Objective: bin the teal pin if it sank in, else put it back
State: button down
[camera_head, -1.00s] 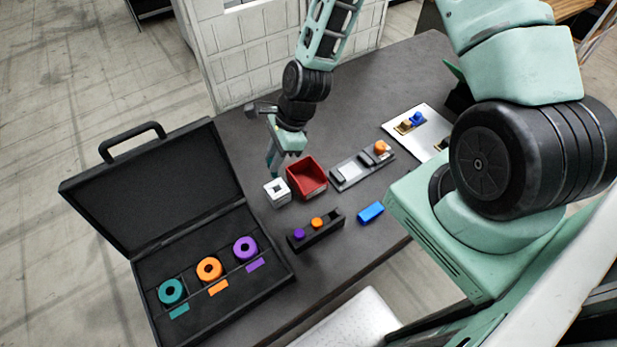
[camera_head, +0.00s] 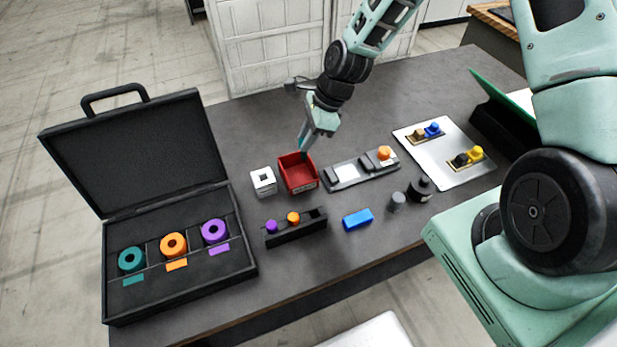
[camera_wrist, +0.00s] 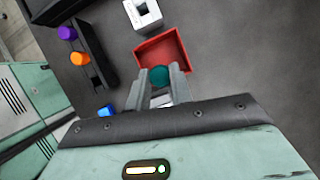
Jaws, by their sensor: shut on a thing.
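My gripper (camera_wrist: 160,88) is shut on the teal pin (camera_wrist: 159,75), whose round top shows between the fingertips in the wrist view. In the head view my gripper (camera_head: 305,148) is over the back edge of the red bin (camera_head: 303,186), and the pin is hidden or too small to make out. The bin looks empty in the wrist view. The white block with a square hole (camera_head: 262,181) stands just left of the bin, its hole empty. The black pin rack (camera_head: 296,235) holds a purple pin (camera_head: 272,227) and an orange pin (camera_head: 293,218); its right-hand slot is empty.
An open black case (camera_head: 180,285) with teal, orange and purple rings lies at the left. A blue block (camera_head: 357,219), a grey fixture (camera_head: 347,173) with an orange knob and a white plate (camera_head: 455,160) with parts lie to the right. Bare table lies behind the bin.

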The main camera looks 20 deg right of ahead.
aim_at(306, 158)
jog(key=shift+f+b, duration=1.75)
jog(key=shift+f, duration=0.7)
jog(key=c, duration=1.2)
grip_release()
jog(key=shift+o, duration=0.2)
jog(key=b+v, duration=0.3)
jog(key=v, duration=1.4)
jog(key=shift+r, duration=0.25)
